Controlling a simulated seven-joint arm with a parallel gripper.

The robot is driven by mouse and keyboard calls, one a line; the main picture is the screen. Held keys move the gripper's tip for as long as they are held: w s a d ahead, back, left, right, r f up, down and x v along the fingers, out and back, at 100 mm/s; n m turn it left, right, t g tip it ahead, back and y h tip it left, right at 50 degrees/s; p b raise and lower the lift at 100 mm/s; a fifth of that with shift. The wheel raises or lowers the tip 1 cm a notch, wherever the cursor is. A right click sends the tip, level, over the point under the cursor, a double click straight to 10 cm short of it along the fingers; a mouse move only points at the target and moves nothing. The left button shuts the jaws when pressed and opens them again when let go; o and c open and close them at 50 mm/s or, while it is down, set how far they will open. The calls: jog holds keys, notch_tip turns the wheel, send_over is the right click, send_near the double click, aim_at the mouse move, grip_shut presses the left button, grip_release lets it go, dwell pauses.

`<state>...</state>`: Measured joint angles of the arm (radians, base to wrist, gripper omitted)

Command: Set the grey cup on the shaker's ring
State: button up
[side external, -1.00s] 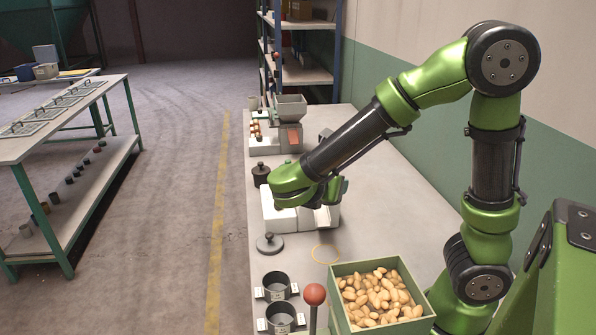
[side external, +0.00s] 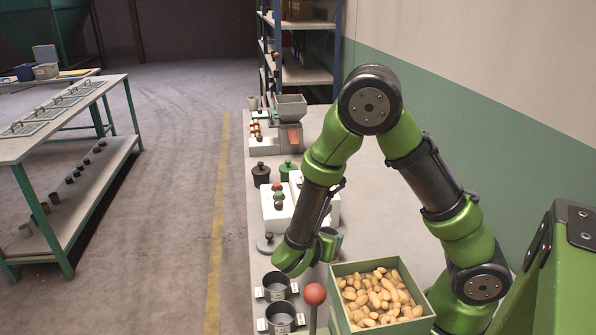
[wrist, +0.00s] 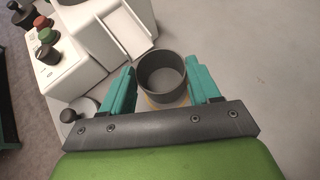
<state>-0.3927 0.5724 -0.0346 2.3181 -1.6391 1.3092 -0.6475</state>
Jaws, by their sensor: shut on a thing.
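The grey cup (wrist: 162,92) is round, upright and empty inside, seen from above in the wrist view. My gripper (wrist: 163,74) is shut on it, with one teal finger on each side. A thin yellow ring (wrist: 168,105) shows just below the cup's near edge, mostly hidden by the cup and the gripper. I cannot tell whether the cup touches the surface there. In the side view my gripper (side external: 327,243) is low over the bench, and the arm hides most of the ring's place. The white machine (wrist: 95,40) with red, green and black knobs stands beside the cup.
A green crate of nuts (side external: 342,316) stands close to the gripper. A red ball on a post (side external: 314,295) and two dark pots (side external: 276,288) are in front. A flat lid (side external: 266,246) lies left of the arm. Bare bench lies right of the cup.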

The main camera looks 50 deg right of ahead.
jog(key=shift+f, duration=0.75)
jog(key=o, duration=1)
